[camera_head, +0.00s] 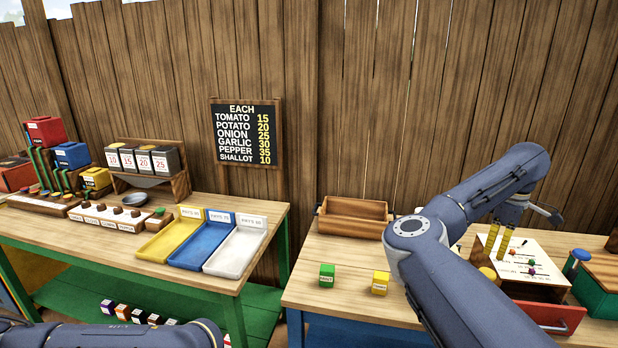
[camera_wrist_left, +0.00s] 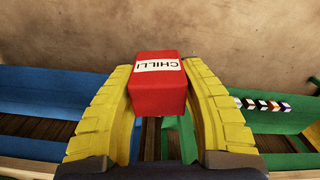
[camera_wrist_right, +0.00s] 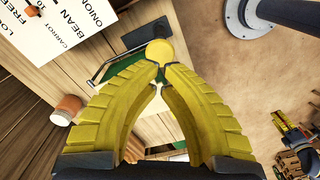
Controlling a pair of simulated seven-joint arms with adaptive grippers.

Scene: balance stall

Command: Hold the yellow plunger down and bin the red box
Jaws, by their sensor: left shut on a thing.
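A red box labelled CHILLI (camera_wrist_left: 158,90) is between the yellow fingers of my left gripper (camera_wrist_left: 158,95), which is shut on it above the floor. The left gripper is outside the head view; only my left forearm shows at the bottom left. The yellow plunger (camera_head: 488,272) stands at the right table by the white-topped board. In the right wrist view its round yellow top (camera_wrist_right: 160,52) is just beyond my right gripper's fingertips (camera_wrist_right: 160,72). My right gripper (camera_head: 497,242) appears shut and empty, pointing down above the plunger; I cannot tell whether they touch.
A wooden tray (camera_head: 340,226) stands at the back of the right table. A green cube (camera_head: 327,275) and yellow cube (camera_head: 380,283) sit in front. A green box with a blue knob (camera_head: 581,255) is at far right. Yellow, blue and white trays (camera_head: 236,258) lie on the left table.

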